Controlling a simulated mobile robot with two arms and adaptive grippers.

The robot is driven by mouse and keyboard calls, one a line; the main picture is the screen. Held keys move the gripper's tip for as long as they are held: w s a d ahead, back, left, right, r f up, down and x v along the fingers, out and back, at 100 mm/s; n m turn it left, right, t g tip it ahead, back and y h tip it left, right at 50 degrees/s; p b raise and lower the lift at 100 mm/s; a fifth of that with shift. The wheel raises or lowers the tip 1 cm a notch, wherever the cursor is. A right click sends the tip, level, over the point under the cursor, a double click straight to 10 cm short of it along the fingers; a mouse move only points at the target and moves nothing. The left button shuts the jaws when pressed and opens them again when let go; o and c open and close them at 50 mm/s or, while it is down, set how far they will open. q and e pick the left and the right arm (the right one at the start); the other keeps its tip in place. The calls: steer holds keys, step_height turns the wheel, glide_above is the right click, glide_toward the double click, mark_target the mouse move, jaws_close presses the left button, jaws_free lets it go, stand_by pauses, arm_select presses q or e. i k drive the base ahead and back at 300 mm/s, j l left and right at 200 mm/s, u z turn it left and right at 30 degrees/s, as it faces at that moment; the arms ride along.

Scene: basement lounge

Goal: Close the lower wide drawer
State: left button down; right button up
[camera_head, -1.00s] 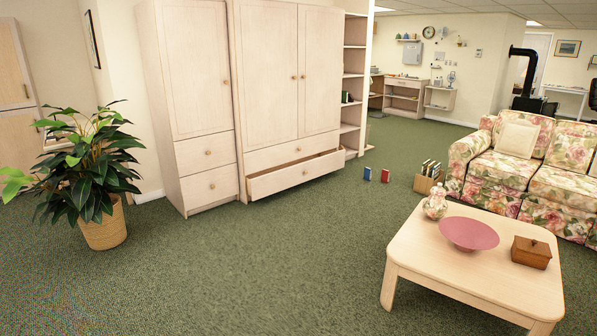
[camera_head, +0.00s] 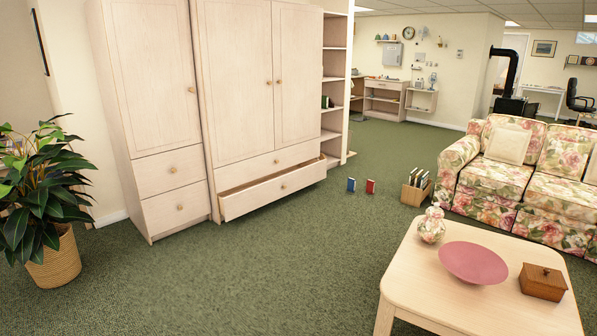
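The lower wide drawer (camera_head: 273,190) is at the bottom of the pale wood wardrobe (camera_head: 232,84). It is pulled part way out, and its open top shows behind the front panel. Neither of my grippers shows in the head view.
Green carpet in front of the wardrobe is clear. A potted plant (camera_head: 52,258) stands at the left. A coffee table (camera_head: 412,290) with a pink bowl (camera_head: 472,262) is at the right front. Two small books (camera_head: 370,187) and a book box (camera_head: 412,194) are on the floor.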

mark_target(233, 203)
steer(key=i, duration=3.3)
